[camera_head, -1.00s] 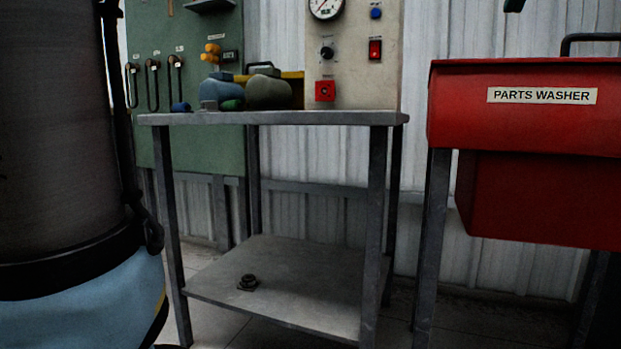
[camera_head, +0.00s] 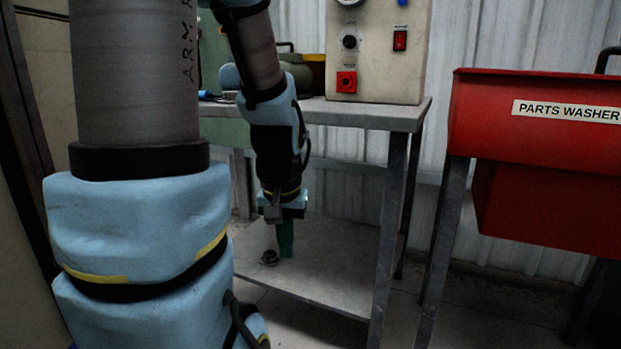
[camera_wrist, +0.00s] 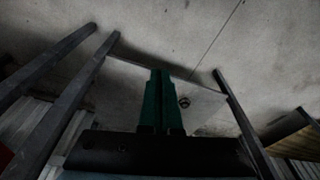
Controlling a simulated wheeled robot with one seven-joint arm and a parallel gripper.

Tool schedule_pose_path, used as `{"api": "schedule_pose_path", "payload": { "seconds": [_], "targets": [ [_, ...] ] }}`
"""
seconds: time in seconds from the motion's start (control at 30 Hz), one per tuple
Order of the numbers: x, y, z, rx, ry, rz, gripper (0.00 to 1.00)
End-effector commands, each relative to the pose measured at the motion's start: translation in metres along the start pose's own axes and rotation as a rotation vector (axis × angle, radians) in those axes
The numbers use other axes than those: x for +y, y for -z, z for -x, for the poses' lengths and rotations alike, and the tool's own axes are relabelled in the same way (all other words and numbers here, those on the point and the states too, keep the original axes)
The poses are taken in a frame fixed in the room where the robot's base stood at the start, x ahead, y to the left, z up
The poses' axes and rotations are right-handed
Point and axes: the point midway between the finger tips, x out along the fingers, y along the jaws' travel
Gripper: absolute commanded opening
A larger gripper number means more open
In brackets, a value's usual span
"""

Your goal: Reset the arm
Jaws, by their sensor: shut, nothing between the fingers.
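My gripper (camera_head: 286,240) hangs pointing down over the lower shelf of the grey metal table, below its top. Its green fingers are together with nothing between them. In the wrist view my gripper (camera_wrist: 158,85) shows the same closed fingers over the shelf. A small dark ring-shaped part (camera_head: 270,257) lies on the shelf close beside the fingertips, apart from them as far as I can tell. It also shows in the wrist view (camera_wrist: 184,102), right of the fingers.
The grey table (camera_head: 365,117) has a top above the shelf (camera_head: 325,270) and legs around it. A control panel (camera_head: 378,60) with a red switch stands on top. A red parts washer (camera_head: 540,110) stands at right. Bare floor (camera_head: 480,310) lies in front.

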Motion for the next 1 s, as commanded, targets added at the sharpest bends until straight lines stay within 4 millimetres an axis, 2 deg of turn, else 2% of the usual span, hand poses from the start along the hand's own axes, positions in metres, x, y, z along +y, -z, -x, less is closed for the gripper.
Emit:
{"api": "schedule_pose_path", "payload": {
  "seconds": [0.07, 0.1, 0.37, 0.47, 1.0],
  "targets": [
    [-0.021, -0.025, -0.006, -0.035, -0.008, 0.069, 0.0],
    [-0.02, -0.02, 0.008, -0.029, -0.009, 0.059, 0.0],
    [-0.018, -0.009, 0.061, -0.026, -0.008, 0.052, 0.0],
    [-0.018, -0.004, 0.088, -0.026, -0.008, 0.052, 0.0],
    [-0.02, 0.024, 0.259, -0.026, -0.008, 0.051, 0.0]
  ]
}}
